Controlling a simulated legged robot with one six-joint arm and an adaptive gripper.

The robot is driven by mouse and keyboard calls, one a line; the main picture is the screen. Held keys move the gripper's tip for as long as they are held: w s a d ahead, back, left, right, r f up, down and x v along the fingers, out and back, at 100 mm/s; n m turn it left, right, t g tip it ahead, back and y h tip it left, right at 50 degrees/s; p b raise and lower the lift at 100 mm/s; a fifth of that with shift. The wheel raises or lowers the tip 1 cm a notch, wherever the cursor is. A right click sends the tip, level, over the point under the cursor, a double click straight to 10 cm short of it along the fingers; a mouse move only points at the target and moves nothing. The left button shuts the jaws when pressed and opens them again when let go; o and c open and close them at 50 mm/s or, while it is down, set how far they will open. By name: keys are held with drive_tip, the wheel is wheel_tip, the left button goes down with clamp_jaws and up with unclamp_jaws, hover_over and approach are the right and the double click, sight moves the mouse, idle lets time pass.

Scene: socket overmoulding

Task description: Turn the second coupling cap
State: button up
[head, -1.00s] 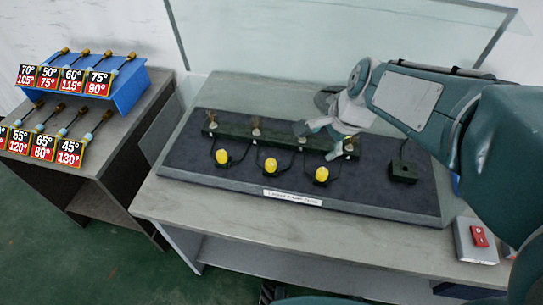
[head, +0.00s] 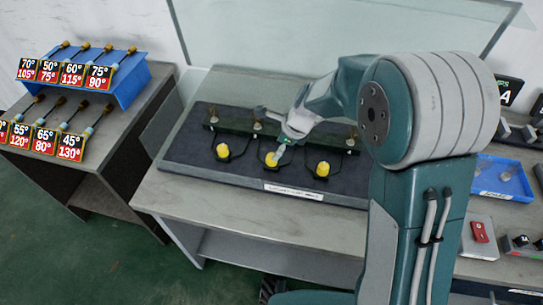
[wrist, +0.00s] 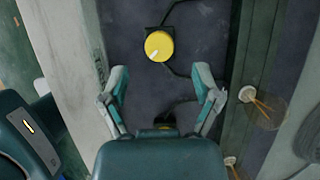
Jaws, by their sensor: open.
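Three yellow coupling caps sit in a row on the dark mat: left (head: 222,151), middle (head: 270,160) and right (head: 322,170). In the head view my gripper (head: 281,150) is low at the middle cap and overlaps its upper right side; contact cannot be told. In the wrist view my gripper (wrist: 159,75) is open, fingers spread and empty. A round yellow cap with a white pointer mark (wrist: 159,46) lies just beyond the fingertips. A second yellow piece shows partly between the finger bases, mostly hidden by my palm. The wrist view alone does not settle which cap is which.
A dark green rail (head: 238,128) with brass fittings runs behind the caps, joined by black cables. A white label (head: 293,192) is on the mat's front edge. A clear screen stands behind. Blue rack (head: 128,88) at left, blue tray (head: 500,180) and red switch (head: 479,232) at right.

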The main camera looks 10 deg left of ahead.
sight(271, 157)
drive_tip(key=x, duration=0.5)
drive_tip(key=shift+f, duration=0.25)
clamp_jaws()
